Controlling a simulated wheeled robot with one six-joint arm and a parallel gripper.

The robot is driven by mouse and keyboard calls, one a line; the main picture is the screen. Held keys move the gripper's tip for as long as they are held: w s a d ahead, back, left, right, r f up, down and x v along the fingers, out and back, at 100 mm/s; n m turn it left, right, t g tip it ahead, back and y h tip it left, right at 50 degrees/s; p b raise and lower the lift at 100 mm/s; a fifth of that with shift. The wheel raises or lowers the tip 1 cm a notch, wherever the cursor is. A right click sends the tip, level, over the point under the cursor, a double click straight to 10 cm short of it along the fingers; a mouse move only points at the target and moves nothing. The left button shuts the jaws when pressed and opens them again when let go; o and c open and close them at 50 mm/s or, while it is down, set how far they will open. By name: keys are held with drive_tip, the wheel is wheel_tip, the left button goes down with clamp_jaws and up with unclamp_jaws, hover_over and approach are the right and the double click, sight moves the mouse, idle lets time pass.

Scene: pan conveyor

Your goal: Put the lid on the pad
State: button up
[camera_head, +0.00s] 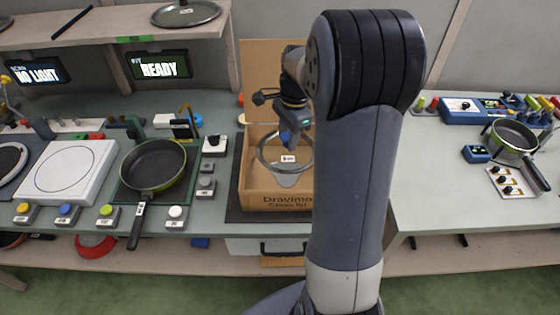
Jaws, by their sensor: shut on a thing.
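A round see-through lid with a grey rim (262,160) shows in front of the opening of a cardboard box. My gripper (291,138) points down at the lid's upper middle and is shut on it; the fingertips are small and partly hidden. My arm hides the lid's right edge. I cannot tell whether the lid touches the box. A dark pad (234,205) lies under the box, and another dark pad (124,192) lies under a frying pan. A second lid (187,14), with a knob, lies on the upper shelf.
The cardboard box (275,199) stands open, its flap upright behind. The black frying pan (153,164) has its handle toward me. A white hotplate (69,171) is left of it. Buttons (176,213) line the front edge.

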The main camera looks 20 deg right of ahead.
wheel_tip(320, 180, down, 10)
drive_tip(key=shift+r+p, duration=0.1)
drive_tip(key=shift+p, duration=0.2)
drive_tip(key=o, duration=1.2)
drive_tip(key=r, duration=0.4)
drive_tip(key=d+r, duration=0.1)
drive_tip(key=r, duration=0.7)
drive_tip(key=shift+w+d, duration=0.1)
drive_tip(key=shift+d, duration=0.1)
